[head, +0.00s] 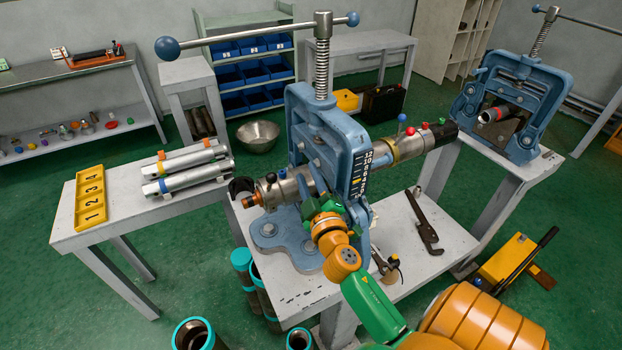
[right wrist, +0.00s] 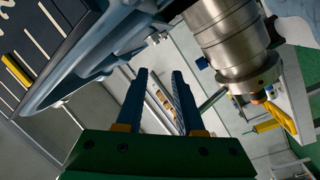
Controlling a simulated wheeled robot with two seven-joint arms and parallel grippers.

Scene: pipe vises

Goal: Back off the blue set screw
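A steel pipe assembly (head: 291,188) runs through the blue pipe vise (head: 301,115). A small dark blue screw head (head: 271,177) sits on top of its left end, beside a red one (head: 281,173). Farther right, a blue ball-topped pin (head: 402,117) stands on the pipe. In the right wrist view a small blue knob (right wrist: 202,63) shows beside the steel pipe (right wrist: 228,38); I cannot tell which blue piece it is. My right gripper (head: 312,190) is in front of the vise, close to the pipe. Its fingers (right wrist: 160,75) are apart with nothing between them. My left gripper is not in view.
The vise's screw and long handle (head: 262,31) rise above the frame. A pipe wrench (head: 424,222) lies on the bench (head: 455,243) to the right. Silver cylinders (head: 186,170) and a yellow numbered tray (head: 90,197) are on the left bench. A second vise (head: 512,105) stands at right.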

